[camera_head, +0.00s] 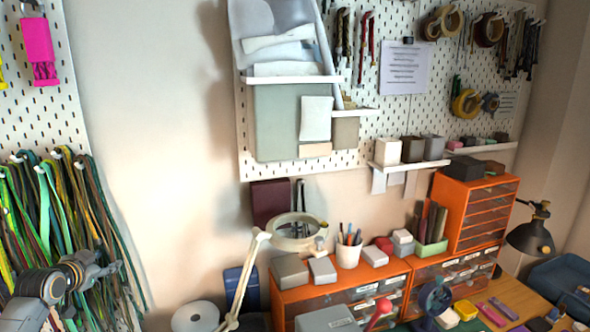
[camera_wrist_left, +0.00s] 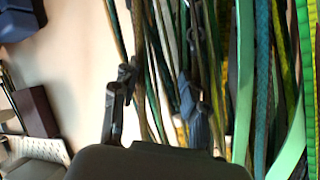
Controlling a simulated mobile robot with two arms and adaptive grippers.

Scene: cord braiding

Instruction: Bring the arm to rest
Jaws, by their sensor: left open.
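My left gripper (camera_head: 100,270) is at the lower left of the head view, in front of the hanging cords (camera_head: 65,215). In the left wrist view its two dark fingers stand apart, with the gap between them (camera_wrist_left: 155,95) in front of several cords (camera_wrist_left: 245,70). The fingers are open, and no cord is visibly clamped. The cords are green, teal, yellow and brown and hang in a dense bundle. I cannot tell whether the fingers touch them. I cannot make out my right gripper.
The cords hang on a white pegboard (camera_head: 60,90). Bare wall (camera_head: 150,130) lies to its right. A cord spool (camera_head: 195,317), a magnifier lamp (camera_head: 298,230) and orange drawer units (camera_head: 470,205) stand beyond. A black desk lamp (camera_head: 530,235) is over the wooden bench at right.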

